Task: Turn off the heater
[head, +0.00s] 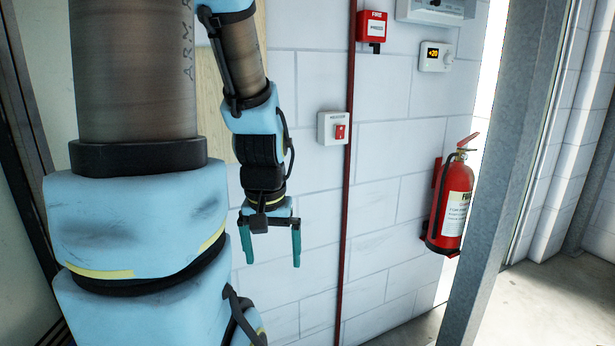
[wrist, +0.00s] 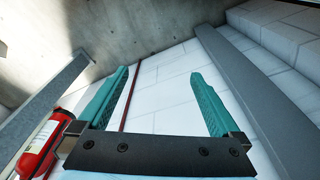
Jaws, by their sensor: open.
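A white wall switch box with a red rocker (head: 340,131) is fixed to the white block wall in the head view, just left of the dark red pipe. Its label is too small to read surely. My gripper (head: 271,246) hangs below and left of the switch, apart from it, its two teal fingers pointing down, open and empty. In the wrist view the open fingers (wrist: 165,100) frame bare wall and the red pipe (wrist: 131,95). The switch does not show there. No heater body is clearly visible.
A fire extinguisher (head: 454,203) hangs at right, behind a grey steel post (head: 515,150). The wall around my gripper is clear.

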